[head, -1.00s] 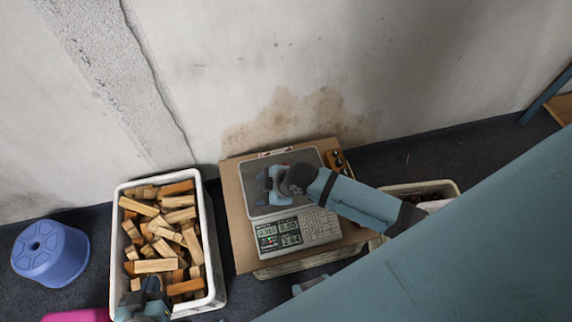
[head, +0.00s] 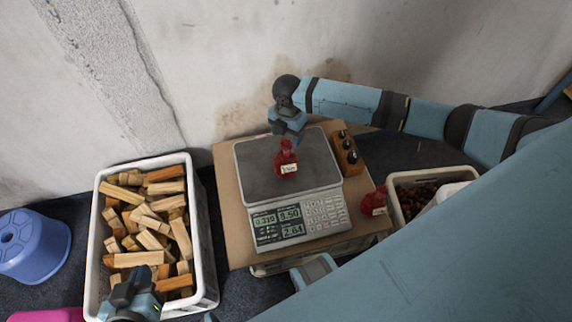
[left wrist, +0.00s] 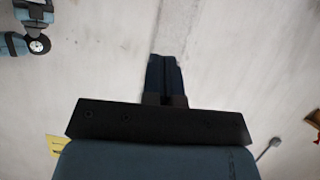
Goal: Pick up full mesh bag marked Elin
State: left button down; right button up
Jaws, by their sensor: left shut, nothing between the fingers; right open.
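A red mesh bag (head: 286,160) with a white tag stands on the pan of the scale (head: 257,178); the tag's writing is too small to read surely. A second red tagged bag (head: 375,201) stands right of the scale, at the cardboard's edge. My right gripper (head: 288,133) is open and empty, just behind and above the bag on the pan, apart from it. My left gripper (head: 138,300) is shut and empty over the near end of the wood crate; in the left wrist view its closed fingers (left wrist: 166,78) point at the wall.
The scale sits on a cardboard sheet (head: 228,215). A wooden block with dark round knobs (head: 345,153) stands at its right. A bin of chestnuts (head: 413,196) is further right. A white crate of wood pieces (head: 211,255) and a blue stool (head: 33,245) are at left. The wall is behind.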

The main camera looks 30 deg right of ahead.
aim_at(286, 144)
notch_tip(286, 144, down, 4)
jog(key=shift+r+b, duration=0.1)
jog(key=shift+b, duration=0.35)
jog(key=f+b, duration=0.1)
jog(key=f, duration=0.2)
jog(key=shift+w+a+f+b, duration=0.2)
jog(key=shift+f+b, duration=0.15)
jog(key=shift+f, duration=0.45)
pick_arm(q)
jog(key=r, duration=0.1)
jog(key=w+d+r+t, duration=0.1)
jog(key=d+r+t+h, duration=0.1)
jog(key=shift+w+r, duration=0.3)
jog(key=shift+w, duration=0.05)
pick_arm(e)
grip_shut()
